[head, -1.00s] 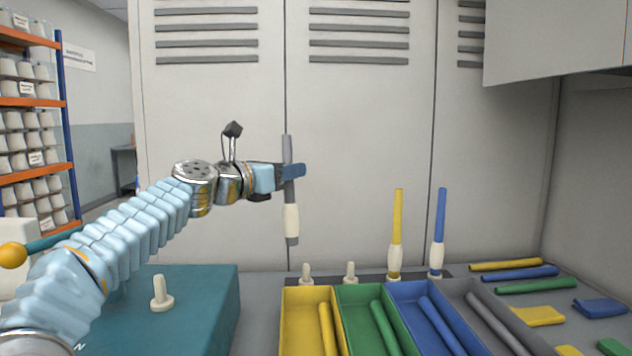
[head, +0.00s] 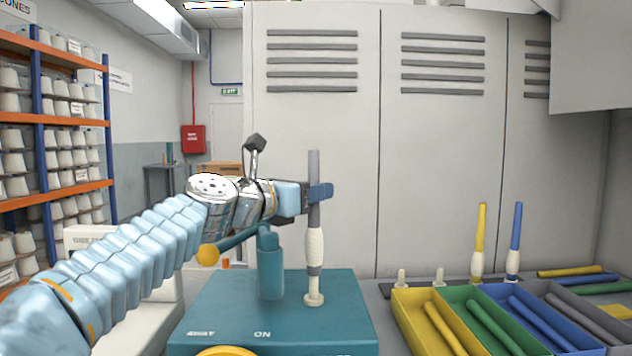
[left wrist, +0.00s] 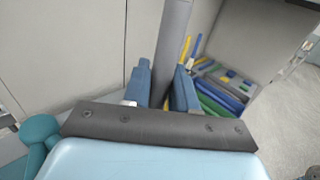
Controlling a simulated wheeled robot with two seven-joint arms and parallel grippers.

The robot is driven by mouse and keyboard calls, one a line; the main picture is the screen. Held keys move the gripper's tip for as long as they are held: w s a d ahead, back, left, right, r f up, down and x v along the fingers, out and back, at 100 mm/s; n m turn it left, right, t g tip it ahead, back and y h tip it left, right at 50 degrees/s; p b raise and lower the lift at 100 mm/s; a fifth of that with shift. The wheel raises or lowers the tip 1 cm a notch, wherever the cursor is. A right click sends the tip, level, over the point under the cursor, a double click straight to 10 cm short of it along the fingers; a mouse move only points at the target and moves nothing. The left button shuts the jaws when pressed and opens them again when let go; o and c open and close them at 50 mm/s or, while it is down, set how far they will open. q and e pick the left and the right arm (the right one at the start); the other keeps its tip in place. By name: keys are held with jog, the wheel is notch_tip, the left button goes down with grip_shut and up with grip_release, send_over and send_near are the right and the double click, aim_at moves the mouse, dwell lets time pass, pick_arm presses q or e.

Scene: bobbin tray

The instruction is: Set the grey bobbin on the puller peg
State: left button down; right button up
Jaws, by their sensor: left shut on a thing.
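The grey bobbin (head: 314,200), a slim grey tube with a cream thread wrap near its lower end, is upright in my left gripper (head: 318,192). The gripper is shut on its upper part. In the left wrist view the grey tube (left wrist: 174,45) stands between the blue fingers (left wrist: 160,88). The cream puller peg (head: 314,298) stands on the teal puller box (head: 220,310). The bobbin's lower end lines up with the peg and meets its top in the head view; whether it is around the peg or just above it I cannot tell. My right gripper is not in view.
A teal post with an orange-knobbed lever (head: 208,255) stands left of the peg. To the right are yellow (head: 402,310), green, blue and grey trays holding tubes. Behind them a rail bears two bare pegs and upright yellow (head: 480,230) and blue (head: 516,232) bobbins. Lockers stand behind.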

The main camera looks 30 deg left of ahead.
aim_at(309, 217)
pick_arm(q)
jog(key=shift+f+b, duration=0.65)
jog(key=shift+f, duration=1.15)
jog(key=shift+p, duration=0.3)
jog(key=shift+f+b, duration=0.5)
jog(key=shift+f, duration=0.1)
jog(key=c, duration=1.2)
grip_release()
jog(key=shift+b+v, duration=0.3)
jog(key=shift+v, duration=5.25)
